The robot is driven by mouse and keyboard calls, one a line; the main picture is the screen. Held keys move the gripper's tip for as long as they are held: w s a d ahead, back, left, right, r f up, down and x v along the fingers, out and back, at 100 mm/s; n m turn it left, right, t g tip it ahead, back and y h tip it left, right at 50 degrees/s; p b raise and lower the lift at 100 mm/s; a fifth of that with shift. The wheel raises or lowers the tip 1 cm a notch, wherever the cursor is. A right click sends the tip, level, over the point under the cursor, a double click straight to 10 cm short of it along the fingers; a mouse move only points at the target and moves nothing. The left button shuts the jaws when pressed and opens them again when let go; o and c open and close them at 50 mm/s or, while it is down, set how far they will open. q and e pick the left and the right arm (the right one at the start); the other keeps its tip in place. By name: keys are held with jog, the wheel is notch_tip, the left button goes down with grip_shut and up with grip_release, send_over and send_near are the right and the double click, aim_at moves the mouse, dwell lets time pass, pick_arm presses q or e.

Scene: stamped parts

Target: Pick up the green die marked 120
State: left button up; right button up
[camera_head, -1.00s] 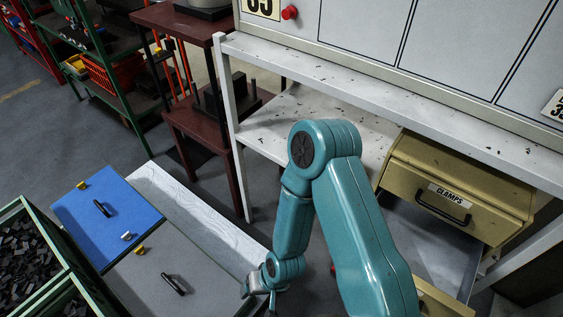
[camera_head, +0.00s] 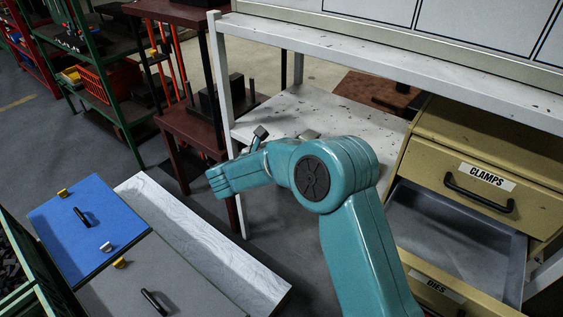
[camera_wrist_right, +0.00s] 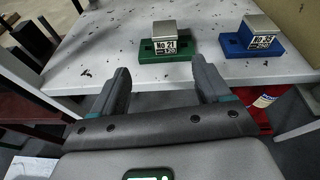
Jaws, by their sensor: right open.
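The green die (camera_wrist_right: 166,47) rests on a white surface in the right wrist view. It has a green base, a pale metal block on top and a white label that seems to read No 21 over 120. My right gripper (camera_wrist_right: 159,68) is open and empty, its two fingers pointing at the die from the near side, one towards each side of it. The die lies beyond the fingertips. In the head view my teal right arm (camera_head: 350,200) reaches over the white shelf (camera_head: 320,110), and I cannot make out the die there. My left gripper is not in view.
A blue die (camera_wrist_right: 250,38) with a similar metal block stands to the right of the green one. A yellow cabinet (camera_head: 430,160) has an open, empty-looking drawer (camera_head: 450,235) below its CLAMPS drawer. A white post (camera_head: 230,120) stands at the shelf's left.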

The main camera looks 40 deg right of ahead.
aim_at(312, 137)
jog(key=shift+s+d+r+m+g, duration=0.1)
jog(key=shift+s+r+m+g, duration=0.15)
jog(key=shift+m, duration=0.45)
jog(key=x, duration=1.6)
jog(key=shift+d+b, duration=0.2)
jog(key=shift+b, duration=0.1)
grip_shut()
